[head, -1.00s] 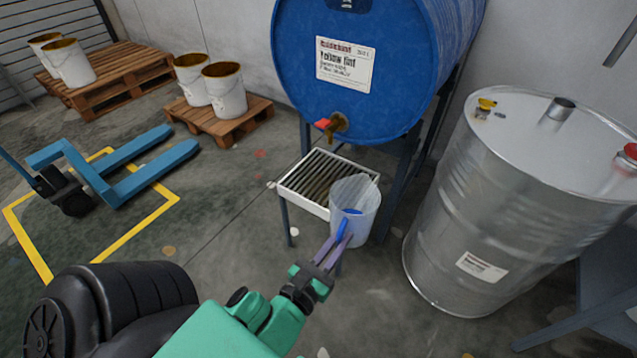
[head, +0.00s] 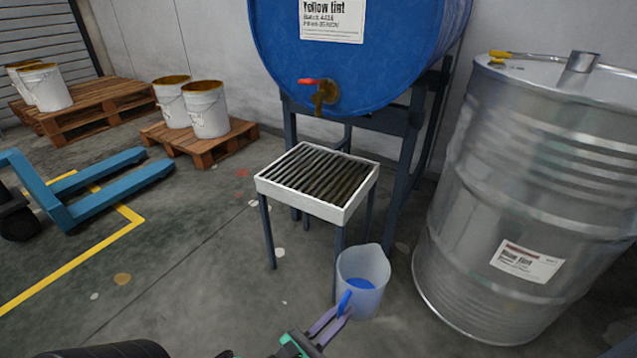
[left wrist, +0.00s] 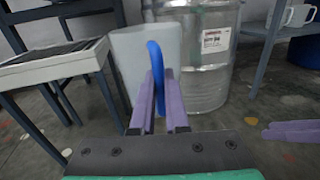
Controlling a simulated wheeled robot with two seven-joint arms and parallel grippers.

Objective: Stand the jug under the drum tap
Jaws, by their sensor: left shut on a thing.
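The jug (head: 366,272) is translucent with a blue handle, upright, in front of and to the right of the slatted drip stand (head: 300,203) in the head view. My left gripper (head: 345,305) is shut on its blue handle. In the left wrist view the jug (left wrist: 130,60) stands beyond the purple fingers (left wrist: 160,95), beside the drip stand (left wrist: 45,72). The drum tap (head: 323,92), brass with a red lever, is on the front of the blue drum (head: 385,60), above the stand's back part. My right gripper is not in the head view.
A silver drum (head: 470,230) stands to the right of the jug. White pails (head: 207,110) sit on pallets at the back left, with a blue pallet truck (head: 90,200) nearer. White mugs (left wrist: 290,15) show at upper right in the wrist view.

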